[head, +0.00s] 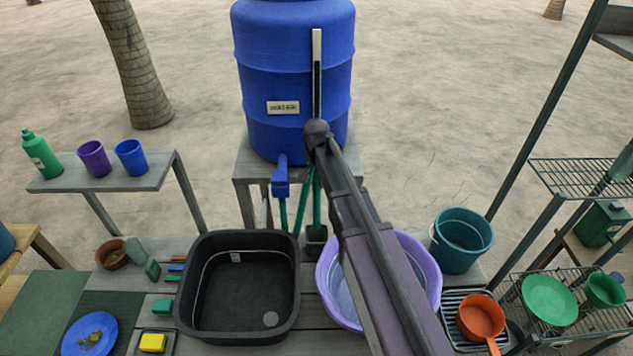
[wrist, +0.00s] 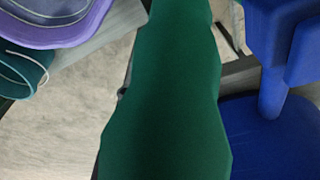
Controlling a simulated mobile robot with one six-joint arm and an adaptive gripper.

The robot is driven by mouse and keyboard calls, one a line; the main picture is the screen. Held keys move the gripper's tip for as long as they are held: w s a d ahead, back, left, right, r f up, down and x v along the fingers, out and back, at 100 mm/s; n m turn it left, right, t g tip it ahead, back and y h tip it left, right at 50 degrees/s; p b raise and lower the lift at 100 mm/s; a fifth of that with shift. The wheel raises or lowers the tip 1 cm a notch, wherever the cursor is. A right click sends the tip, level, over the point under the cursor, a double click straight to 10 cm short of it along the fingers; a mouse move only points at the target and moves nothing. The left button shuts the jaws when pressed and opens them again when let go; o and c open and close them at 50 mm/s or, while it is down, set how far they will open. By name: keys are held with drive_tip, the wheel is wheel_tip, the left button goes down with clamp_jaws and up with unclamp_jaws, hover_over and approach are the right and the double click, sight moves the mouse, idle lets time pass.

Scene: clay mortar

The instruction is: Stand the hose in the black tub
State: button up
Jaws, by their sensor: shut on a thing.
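The black tub (head: 237,285) sits on the slatted bench at centre left, upright and empty apart from a round drain in its floor. The green hose (head: 283,213) hangs in strands below the blue tap (head: 281,183) of the water barrel, behind the tub. The hose (wrist: 165,100) fills the middle of the wrist view, very near the camera. My gripper (wrist: 185,12) is shut on the hose beside the tap, to the rear right of the tub. Its fingers are mostly hidden behind the hose, and my arm covers it in the head view.
The blue barrel (head: 294,80) stands on a grey stand behind the bench. A purple basin (head: 417,262) lies right of the tub, partly under my arm, with a teal bucket (head: 461,240) beyond.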

drive_tip(key=shift+r+p, duration=2.8)
drive_tip(key=shift+r, duration=0.35)
drive_tip(key=shift+a+f, duration=0.1)
